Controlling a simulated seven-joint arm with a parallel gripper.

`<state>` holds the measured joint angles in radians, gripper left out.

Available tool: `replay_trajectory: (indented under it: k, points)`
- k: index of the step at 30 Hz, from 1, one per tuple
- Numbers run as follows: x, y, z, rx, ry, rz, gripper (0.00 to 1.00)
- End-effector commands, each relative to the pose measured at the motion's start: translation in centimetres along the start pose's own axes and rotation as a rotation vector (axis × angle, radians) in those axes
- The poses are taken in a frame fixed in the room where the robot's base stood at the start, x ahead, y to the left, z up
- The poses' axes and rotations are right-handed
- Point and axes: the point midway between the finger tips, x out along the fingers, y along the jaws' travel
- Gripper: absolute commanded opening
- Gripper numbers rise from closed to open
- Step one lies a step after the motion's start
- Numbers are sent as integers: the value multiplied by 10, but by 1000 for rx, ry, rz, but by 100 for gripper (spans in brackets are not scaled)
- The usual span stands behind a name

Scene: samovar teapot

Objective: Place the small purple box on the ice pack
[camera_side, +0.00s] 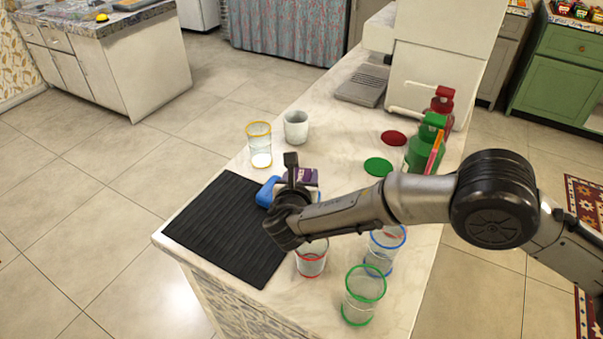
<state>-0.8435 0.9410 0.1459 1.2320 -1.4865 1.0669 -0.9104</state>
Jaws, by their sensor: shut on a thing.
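My gripper (292,178) is over the counter, to the right of the black ribbed mat's far corner. It is shut on a small purple box (304,176), which shows just to the right of the fingers. A blue object (267,191), likely the ice pack, lies left of the gripper by the mat's edge. My gripper and wrist partly hide it. I cannot tell whether the box touches it or hangs above it.
The black mat (222,226) lies at the counter's left end. A yellow-rimmed glass (260,146) and white cup (296,127) stand behind. Red-, blue- and green-rimmed glasses (364,296) stand in front, near my arm. A green bottle (424,150) and green disc (378,167) are right.

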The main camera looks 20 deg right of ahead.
Motion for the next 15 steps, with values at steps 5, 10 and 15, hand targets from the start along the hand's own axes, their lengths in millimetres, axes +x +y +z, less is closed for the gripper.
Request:
replay_trajectory:
  k: [5, 10, 15]
  points:
    - [0, 0, -1, 0, 0, 0, 82]
    - [0, 0, 0, 0, 0, 0, 84]
    - [0, 0, 1, 0, 0, 0, 84]
